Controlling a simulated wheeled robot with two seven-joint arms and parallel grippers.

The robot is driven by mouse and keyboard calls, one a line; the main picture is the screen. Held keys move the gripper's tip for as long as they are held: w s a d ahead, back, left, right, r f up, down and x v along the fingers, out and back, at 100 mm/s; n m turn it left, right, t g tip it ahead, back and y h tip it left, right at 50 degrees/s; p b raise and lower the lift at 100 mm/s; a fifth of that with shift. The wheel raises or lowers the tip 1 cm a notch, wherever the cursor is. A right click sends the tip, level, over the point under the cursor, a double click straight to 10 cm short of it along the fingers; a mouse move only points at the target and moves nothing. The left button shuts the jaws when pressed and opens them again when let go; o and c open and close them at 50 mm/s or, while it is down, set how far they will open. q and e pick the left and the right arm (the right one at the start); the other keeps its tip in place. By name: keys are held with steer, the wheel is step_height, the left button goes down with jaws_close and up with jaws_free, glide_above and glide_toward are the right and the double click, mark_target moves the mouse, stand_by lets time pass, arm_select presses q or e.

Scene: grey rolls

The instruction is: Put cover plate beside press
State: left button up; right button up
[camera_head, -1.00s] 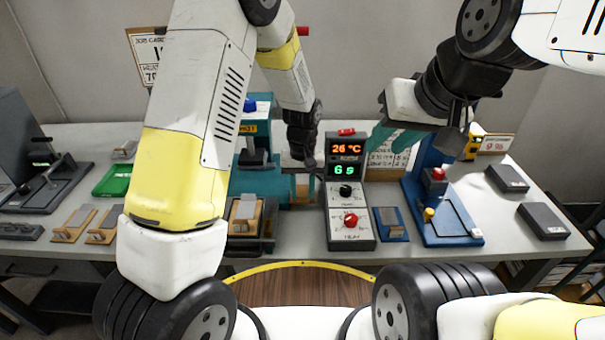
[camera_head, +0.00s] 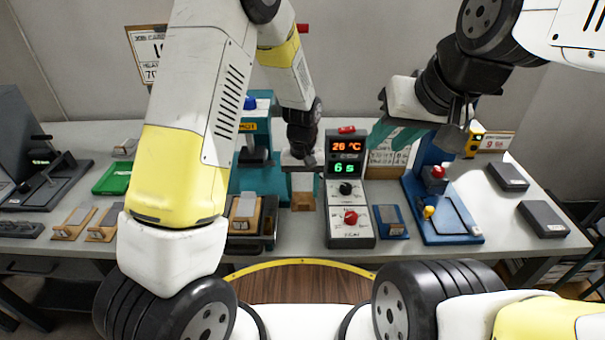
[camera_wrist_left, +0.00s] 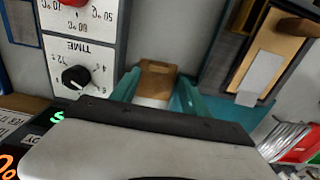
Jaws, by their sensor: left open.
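A small wooden plate with a slot (camera_head: 303,201) and a pale part lies between the teal press (camera_head: 258,180) and the grey control box; I take it for the cover plate. It also shows in the left wrist view (camera_wrist_left: 156,78). My left gripper (camera_wrist_left: 152,92) is open, its teal fingers on either side of the plate's pale part. Whether they touch it I cannot tell. In the head view the left hand hangs above the plate. My right gripper (camera_head: 396,136) is raised over the back of the table right of the control box, its teal fingers apart and empty.
The control box (camera_head: 350,208) with lit displays stands close right of the plate. A blue holder (camera_head: 391,222) and a blue machine (camera_head: 440,205) are further right. A dark tray with a wooden board (camera_head: 245,212) sits in front of the press. Wooden boards and a green tray (camera_head: 117,177) are left.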

arm_select(q)
steer(key=s+a+r+t+h, duration=0.1)
steer(key=s+a+r, duration=0.15)
steer(key=r, duration=0.75)
steer(key=s+a+r, duration=0.1)
steer(key=a+r, duration=0.2)
steer(key=r, duration=0.7)
steer(key=s+a+r+t, duration=0.1)
steer(key=s+a+r, duration=0.2)
steer(key=s, duration=0.2)
steer(key=s+a+r+t, duration=0.2)
steer(key=s+r, duration=0.1)
steer(key=s, duration=0.2)
steer(key=s+a+r+t+h, duration=0.1)
steer(key=s+a+r+t, duration=0.1)
steer(key=s, duration=0.4)
steer(key=shift+a+r+m, duration=0.3)
steer(key=shift+a+r, duration=0.25)
steer(key=shift+a, duration=0.3)
